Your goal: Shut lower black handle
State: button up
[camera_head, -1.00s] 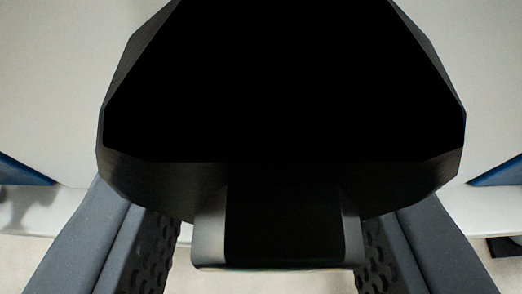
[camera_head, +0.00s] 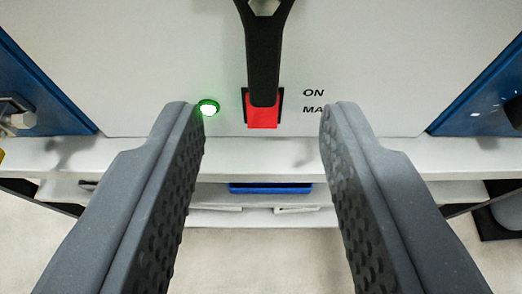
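A black handle (camera_head: 264,55) shows at the top middle in the head camera view. It has a forked upper end cut off by the picture's top edge. It runs straight down the pale panel (camera_head: 150,60) to a red block (camera_head: 263,110) at its lower end. My gripper (camera_head: 264,112) is open, with its two ridged grey fingers wide apart. The fingertips are left and right of the handle's lower end. Nothing is between the fingers in their grip, and neither finger appears to touch the handle.
A lit green lamp (camera_head: 208,107) is by the left fingertip. Lettering starting "ON" (camera_head: 313,93) is by the right one. Blue panels (camera_head: 45,95) flank the pale one. A pale ledge (camera_head: 262,155) runs below, with a blue object (camera_head: 270,188) under it.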

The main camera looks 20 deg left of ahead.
jog(key=shift+v, duration=2.65)
jog(key=w+d+r+m+t+h, duration=0.1)
jog(key=d+r, duration=0.3)
jog(key=r, duration=0.7)
jog(key=d+r+m+t+h, duration=0.1)
jog(key=d+r+h, duration=0.15)
jog(key=r, duration=0.95)
jog(key=s+d+r, duration=0.3)
jog(key=s+r, duration=0.3)
jog(key=r, duration=0.5)
jog(key=s+d+r+m, duration=0.1)
jog(key=s+d+r, duration=0.2)
jog(key=s+r, duration=0.4)
notch_tip(320, 180, up, 4)
jog(key=shift+f, duration=0.1)
jog(key=shift+s, duration=0.1)
